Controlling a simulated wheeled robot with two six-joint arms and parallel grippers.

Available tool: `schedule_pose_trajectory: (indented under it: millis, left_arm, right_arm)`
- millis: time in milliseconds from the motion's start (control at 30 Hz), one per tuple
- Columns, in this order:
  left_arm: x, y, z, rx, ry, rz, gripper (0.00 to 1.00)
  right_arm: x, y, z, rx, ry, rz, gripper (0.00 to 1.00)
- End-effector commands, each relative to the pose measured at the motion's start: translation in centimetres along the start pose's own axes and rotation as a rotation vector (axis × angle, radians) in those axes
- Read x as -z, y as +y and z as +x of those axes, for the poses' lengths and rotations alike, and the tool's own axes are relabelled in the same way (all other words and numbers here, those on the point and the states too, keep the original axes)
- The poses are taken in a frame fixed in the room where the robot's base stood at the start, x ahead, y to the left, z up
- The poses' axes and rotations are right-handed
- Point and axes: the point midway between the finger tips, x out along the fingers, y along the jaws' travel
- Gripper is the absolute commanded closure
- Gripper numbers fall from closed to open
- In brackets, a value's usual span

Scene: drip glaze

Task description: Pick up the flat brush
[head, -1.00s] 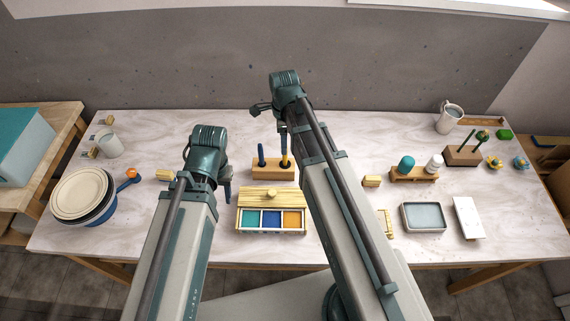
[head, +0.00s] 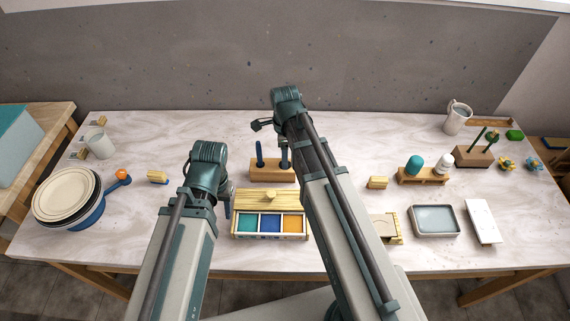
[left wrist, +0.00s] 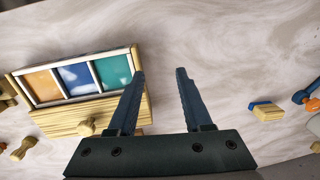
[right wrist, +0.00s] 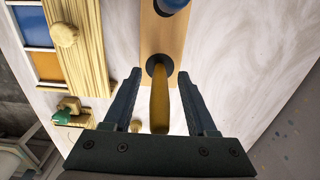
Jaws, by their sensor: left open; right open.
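A wooden block (head: 268,173) stands behind the paint box and holds two upright handles. One is blue (head: 260,153); it also shows at the top of the right wrist view (right wrist: 172,4). The other, an amber handle (right wrist: 159,98), rises from a hole in the block. My right gripper (right wrist: 160,80) is open with its fingers on either side of the amber handle, not visibly touching it. In the head view this gripper hides most of that handle. Which handle is the flat brush cannot be told. My left gripper (left wrist: 158,72) is open and empty beside the paint box.
The paint box (head: 270,237) with teal, blue and orange pans stands in front of the block. Stacked plates (head: 64,194) and an orange-tipped tool (head: 122,175) are at left. A grey tray (head: 434,220) and a small bottle rack (head: 424,176) are at right.

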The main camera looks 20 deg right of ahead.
Motion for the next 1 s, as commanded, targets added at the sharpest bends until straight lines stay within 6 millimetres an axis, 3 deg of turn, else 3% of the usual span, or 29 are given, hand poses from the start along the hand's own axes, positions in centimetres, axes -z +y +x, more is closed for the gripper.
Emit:
schedule_pose_trajectory:
  millis: [267,600,1000]
  left_arm:
    - [0.03,0.04,0.45,0.000,0.000,0.000,0.50]
    - [0.03,0.04,0.45,0.000,0.000,0.000,0.50]
    - [0.02,0.04,0.41,0.000,0.000,0.000,0.50]
  right_arm:
    - [-0.02,0.01,0.45,0.000,0.000,0.000,0.43]
    - [-0.02,0.01,0.45,0.000,0.000,0.000,1.00]
    - [-0.02,0.01,0.41,0.000,0.000,0.000,1.00]
